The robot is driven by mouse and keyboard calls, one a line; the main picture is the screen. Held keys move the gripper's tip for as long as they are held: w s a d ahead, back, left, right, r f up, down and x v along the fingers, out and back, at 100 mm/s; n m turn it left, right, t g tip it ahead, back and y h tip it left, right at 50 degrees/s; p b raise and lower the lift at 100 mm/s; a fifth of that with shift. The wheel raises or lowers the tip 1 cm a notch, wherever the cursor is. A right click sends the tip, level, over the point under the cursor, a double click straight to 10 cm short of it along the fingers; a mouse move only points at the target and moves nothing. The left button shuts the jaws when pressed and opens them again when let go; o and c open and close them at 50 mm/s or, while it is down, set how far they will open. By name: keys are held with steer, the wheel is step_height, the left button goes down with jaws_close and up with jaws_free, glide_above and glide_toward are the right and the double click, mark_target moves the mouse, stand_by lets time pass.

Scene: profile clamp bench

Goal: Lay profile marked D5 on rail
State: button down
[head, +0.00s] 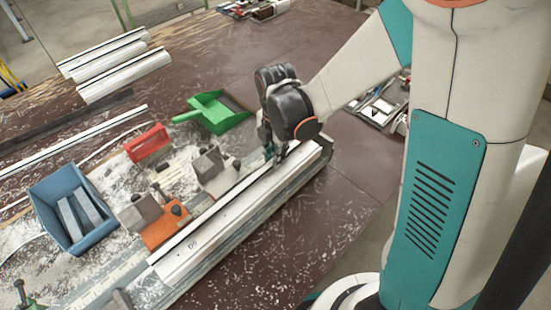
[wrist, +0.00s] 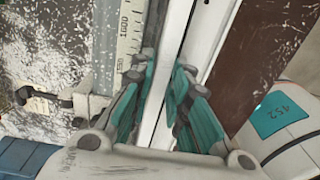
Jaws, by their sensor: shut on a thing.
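The white profile marked D5 (head: 207,239) lies lengthwise along the grey rail (head: 96,291), with its mark near the front end. My gripper (head: 277,153) points down and is shut on the profile towards its far end. In the wrist view the profile (wrist: 172,65) runs between the teal fingers (wrist: 172,92), and the rail's printed scale (wrist: 130,32) shows to its left. I cannot tell whether the profile rests fully on the rail or hangs slightly above it.
Clamps with an orange base (head: 163,231) and grey blocks (head: 212,168) stand left of the profile. A blue bin (head: 70,207), red item (head: 147,142) and green dustpan (head: 216,112) lie further left. White profiles (head: 120,72) are stacked at the back left.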

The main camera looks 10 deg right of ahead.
step_height(320, 180, down, 2)
steer(key=shift+f, duration=0.2)
steer(key=c, duration=1.5)
jaws_free()
steer(key=shift+c, duration=0.2)
steer(key=shift+r, duration=0.15)
step_height(320, 180, up, 12)
steer(key=p, duration=0.3)
steer(key=s+d+r+m+t, duration=0.3)
steer(key=s+d+r+m, duration=0.2)
steer(key=m, duration=0.7)
steer(key=s+d+r+m+t, duration=0.4)
steer(key=s+d+r+m, duration=0.1)
steer(key=m, duration=0.7)
steer(key=shift+s+r+m, duration=0.4)
steer(key=shift+s+r, duration=0.4)
steer(key=shift+s, duration=0.4)
steer(key=shift+f+b, duration=0.1)
steer(key=shift+b, duration=0.2)
